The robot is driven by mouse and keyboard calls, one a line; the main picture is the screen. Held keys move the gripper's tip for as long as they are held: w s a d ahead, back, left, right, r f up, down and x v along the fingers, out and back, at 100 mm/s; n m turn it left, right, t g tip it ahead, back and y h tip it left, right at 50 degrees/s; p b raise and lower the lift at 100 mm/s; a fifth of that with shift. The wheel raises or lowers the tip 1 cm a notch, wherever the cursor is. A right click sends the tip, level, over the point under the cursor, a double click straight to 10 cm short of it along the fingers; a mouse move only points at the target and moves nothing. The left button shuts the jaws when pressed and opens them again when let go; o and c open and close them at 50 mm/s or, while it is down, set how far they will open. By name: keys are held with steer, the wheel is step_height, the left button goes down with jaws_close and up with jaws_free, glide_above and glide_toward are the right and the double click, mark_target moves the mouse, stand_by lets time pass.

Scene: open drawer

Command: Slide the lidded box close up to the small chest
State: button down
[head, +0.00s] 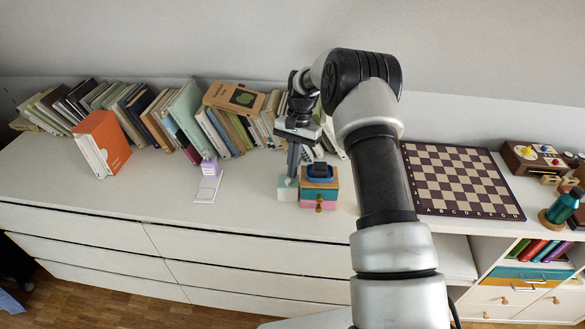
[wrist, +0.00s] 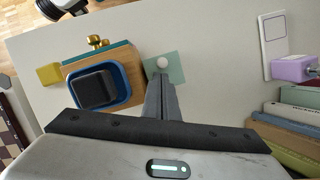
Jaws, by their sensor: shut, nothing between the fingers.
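The lidded box (head: 287,193) is small and pale mint with a round white knob, and stands just left of the small chest (head: 319,194). The chest is wooden with teal and pink drawers and brass knobs. In the wrist view the box's lid (wrist: 177,71) lies close beside the chest's wooden top (wrist: 131,67); I cannot tell whether they touch. My gripper (head: 292,172) is shut and empty, pointing down at the box. In the wrist view its fingers (wrist: 161,84) overlap the lid's lower left part, by the knob; contact is unclear.
A blue tray (wrist: 128,84) with a dark object sits on the chest. A yellow block (wrist: 50,74) stands beyond the chest. Books line the back; a chessboard (head: 457,178) lies right.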

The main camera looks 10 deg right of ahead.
steer(key=shift+s+a, duration=0.1)
steer(key=shift+s, duration=0.05)
steer(key=shift+s+a, duration=0.15)
steer(key=shift+s, duration=0.05)
steer(key=shift+s+a, duration=0.4)
steer(key=shift+s, duration=0.1)
steer(key=shift+w+d, duration=0.1)
